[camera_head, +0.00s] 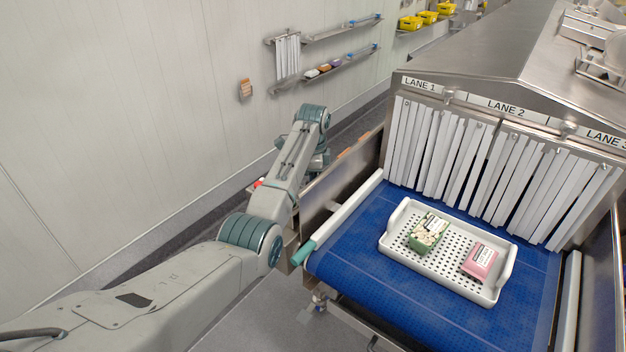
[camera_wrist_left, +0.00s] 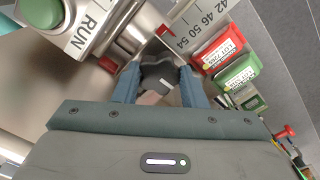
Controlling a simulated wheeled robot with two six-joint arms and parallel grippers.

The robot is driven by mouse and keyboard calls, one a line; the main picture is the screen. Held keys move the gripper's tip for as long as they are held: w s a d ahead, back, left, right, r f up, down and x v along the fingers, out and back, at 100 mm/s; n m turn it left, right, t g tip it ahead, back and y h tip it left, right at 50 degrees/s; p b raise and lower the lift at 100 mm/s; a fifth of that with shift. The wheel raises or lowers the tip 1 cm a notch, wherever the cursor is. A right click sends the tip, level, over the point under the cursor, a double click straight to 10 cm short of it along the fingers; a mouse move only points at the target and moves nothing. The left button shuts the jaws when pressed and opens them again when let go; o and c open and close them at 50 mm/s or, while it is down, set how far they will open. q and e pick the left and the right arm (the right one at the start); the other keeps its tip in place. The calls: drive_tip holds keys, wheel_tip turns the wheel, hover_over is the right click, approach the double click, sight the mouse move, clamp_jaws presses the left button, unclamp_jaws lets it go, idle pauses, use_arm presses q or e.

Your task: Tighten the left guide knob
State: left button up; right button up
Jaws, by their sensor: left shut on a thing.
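My left arm reaches from the left to the side of the conveyor in the head view. Its gripper end is hidden there behind the arm and the side panel. In the left wrist view my left gripper (camera_wrist_left: 157,92) has its two blue-grey fingers on either side of a dark knob (camera_wrist_left: 156,73) and is shut on it. The knob sits near a numbered scale (camera_wrist_left: 193,28) showing 42 to 54. The knob is partly hidden, so its turn cannot be read. My right gripper is in neither view.
A green RUN button (camera_wrist_left: 40,12) and red and green lot tags (camera_wrist_left: 222,48) are close to the gripper. A white tray (camera_head: 397,213) with two packs stands on the blue belt (camera_head: 345,245). Strip curtains (camera_head: 500,165) hang at the tunnel mouth. A white guide rail (camera_head: 345,212) runs along the belt's left edge.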

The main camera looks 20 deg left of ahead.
use_arm(q)
drive_tip(key=shift+w+r+m, duration=0.15)
drive_tip(key=shift+r+m, duration=0.1)
drive_tip(key=shift+m, duration=0.05)
drive_tip(key=o, duration=1)
drive_tip(key=shift+f, duration=0.1)
